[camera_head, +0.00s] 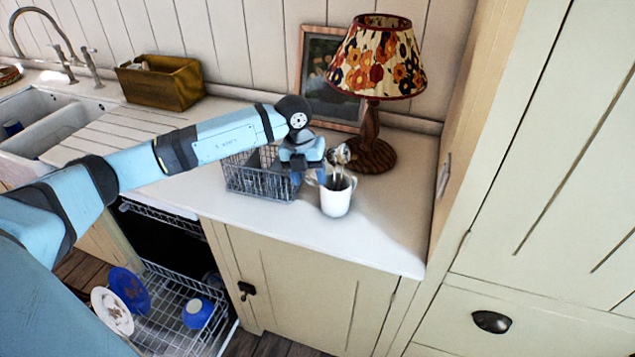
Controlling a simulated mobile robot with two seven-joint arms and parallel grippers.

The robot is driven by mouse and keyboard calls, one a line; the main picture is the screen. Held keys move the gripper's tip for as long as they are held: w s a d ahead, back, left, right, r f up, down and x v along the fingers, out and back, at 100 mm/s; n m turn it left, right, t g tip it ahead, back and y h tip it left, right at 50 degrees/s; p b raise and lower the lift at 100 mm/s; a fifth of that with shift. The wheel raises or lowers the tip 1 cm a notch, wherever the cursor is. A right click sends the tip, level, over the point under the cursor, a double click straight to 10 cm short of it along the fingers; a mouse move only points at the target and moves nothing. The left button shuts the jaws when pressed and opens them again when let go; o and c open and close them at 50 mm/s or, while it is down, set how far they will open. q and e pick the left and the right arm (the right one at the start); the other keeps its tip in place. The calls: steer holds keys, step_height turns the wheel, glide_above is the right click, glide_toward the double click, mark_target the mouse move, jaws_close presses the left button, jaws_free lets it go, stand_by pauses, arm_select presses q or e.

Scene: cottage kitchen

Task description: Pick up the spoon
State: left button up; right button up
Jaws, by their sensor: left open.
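Several spoons or similar utensils (338,157) stand upright in a white jug (336,200) on the countertop. I cannot tell which one is the task's spoon. My left arm reaches in from the left, and my left gripper (312,178) is open beside the utensils, just left of and above the jug. The gripper is small in the view and its fingers partly overlap the wire basket behind. I cannot tell whether a finger touches a utensil. My right gripper is out of view.
A wire basket (258,186) stands left of the jug. A lamp (372,150) and a picture frame (318,88) stand behind it. A wooden box (160,83) is by the sink. Below, an open dishwasher rack (165,318) holds dishes. The counter (385,240) right of the jug is clear; a tall cupboard bounds it.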

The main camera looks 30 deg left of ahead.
arm_select(q)
steer(key=shift+f, duration=0.15)
jaws_close()
